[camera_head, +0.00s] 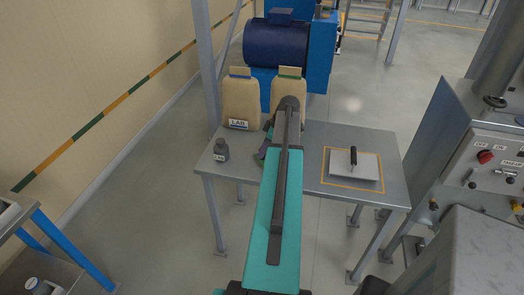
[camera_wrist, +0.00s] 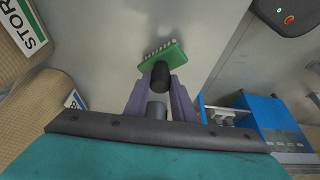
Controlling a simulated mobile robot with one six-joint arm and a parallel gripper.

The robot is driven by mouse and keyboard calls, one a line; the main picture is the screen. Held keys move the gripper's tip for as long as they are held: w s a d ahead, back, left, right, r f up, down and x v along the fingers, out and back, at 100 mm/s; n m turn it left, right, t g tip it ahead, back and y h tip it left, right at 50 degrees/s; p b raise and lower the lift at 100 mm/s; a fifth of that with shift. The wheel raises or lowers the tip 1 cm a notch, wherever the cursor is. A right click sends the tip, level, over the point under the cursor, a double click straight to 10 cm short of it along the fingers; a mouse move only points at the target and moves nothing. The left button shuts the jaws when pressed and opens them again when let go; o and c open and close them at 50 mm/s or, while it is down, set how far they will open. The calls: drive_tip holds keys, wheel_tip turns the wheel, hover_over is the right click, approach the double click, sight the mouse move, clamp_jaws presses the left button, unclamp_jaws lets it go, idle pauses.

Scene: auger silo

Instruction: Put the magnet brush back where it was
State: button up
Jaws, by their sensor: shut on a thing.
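My gripper (camera_wrist: 160,76) is shut on the dark round handle (camera_wrist: 160,76) of a brush. The brush has a green head (camera_wrist: 174,58) with a row of pale bristles along one edge. In the head view my gripper (camera_head: 268,142) is over the left half of the grey metal table (camera_head: 314,146), largely hidden behind my arm. I cannot tell whether the brush touches anything.
A pale plate with a black upright handle (camera_head: 353,157) lies inside an orange outline on the table's right. Two tan sacks, one labelled LAB (camera_head: 240,104), stand at the back left. A control panel (camera_head: 492,165) is to the right.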

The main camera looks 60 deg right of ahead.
drive_tip(key=shift+f, duration=0.15)
drive_tip(key=o, duration=1)
drive_tip(key=shift+c, duration=0.2)
drive_tip(key=shift+r, duration=0.3)
drive_tip(key=b+v, duration=0.3)
drive_tip(key=v, duration=0.8)
drive_tip(key=shift+s+r, duration=0.2)
drive_tip(key=shift+r, duration=0.15)
drive_tip(key=shift+d, duration=0.1)
drive_tip(key=shift+w, duration=0.1)
